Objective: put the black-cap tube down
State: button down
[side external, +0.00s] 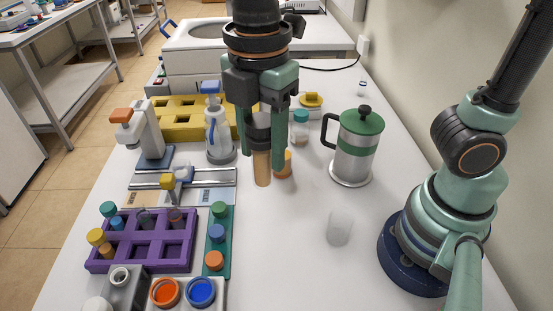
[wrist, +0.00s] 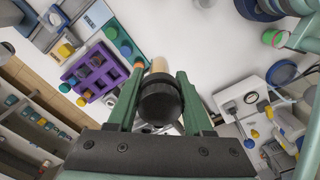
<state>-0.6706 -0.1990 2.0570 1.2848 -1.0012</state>
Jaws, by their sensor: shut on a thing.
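My gripper (side external: 262,146) is shut on the black-cap tube (side external: 262,168), near the middle of the white table. The tube has a tan body and hangs roughly upright below the fingers. In the side view the fingers partly hide its cap. In the wrist view the round black cap (wrist: 160,102) sits between the two green fingers (wrist: 160,76), with the tan body beyond it. I cannot tell whether the tube's lower end touches the table. A purple rack (side external: 143,265) stands left of the gripper with several capped tubes and some empty slots.
An orange jar (side external: 284,166) stands close behind and right of the tube. A French press (side external: 355,150) and a frosted cylinder (side external: 340,227) are to the right. The table in front of the tube is clear.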

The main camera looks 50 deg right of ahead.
jog(key=s+a+n, duration=0.1)
jog(key=s+a, duration=0.3)
jog(key=a, duration=0.2)
jog(key=f, duration=2)
jog(key=shift+s, duration=0.2)
jog(key=shift+c, duration=1.5)
grip_release()
jog(key=shift+f, duration=0.1)
jog(key=shift+a, duration=0.1)
